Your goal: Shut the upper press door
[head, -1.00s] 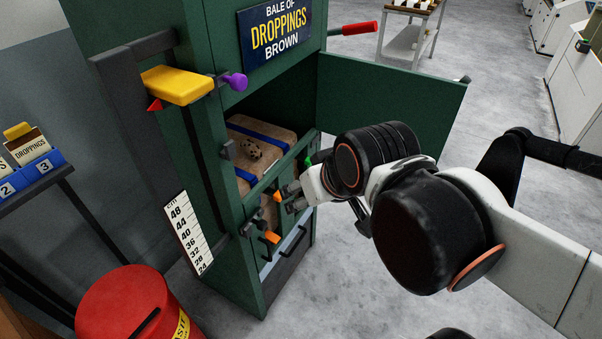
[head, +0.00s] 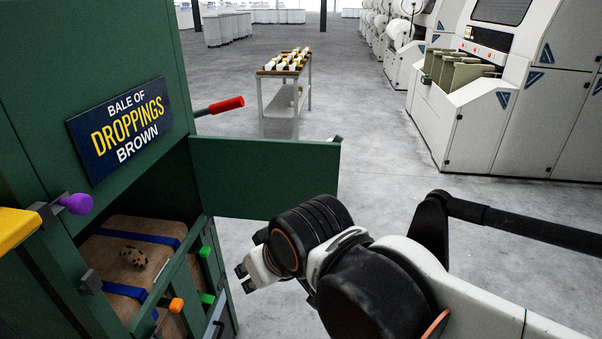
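The upper press door (head: 265,178) is a green panel. It stands wide open, swung out to the right of the green press (head: 85,60). The opening behind it shows a brown bale (head: 110,250) with blue straps and a small speckled lump (head: 133,257) on top. My gripper (head: 246,278) is right of the press front, lower in the picture than the open door and apart from it. Its two fingertips look spread with nothing between them. My wrist partly overlaps the door's lower right area.
A purple knob (head: 76,204), a yellow block (head: 18,234) and an orange knob (head: 176,305) stick out from the press. A red-handled lever (head: 226,105) projects behind the door. A trolley (head: 282,95) and white machines (head: 500,100) stand farther back. Grey floor between is clear.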

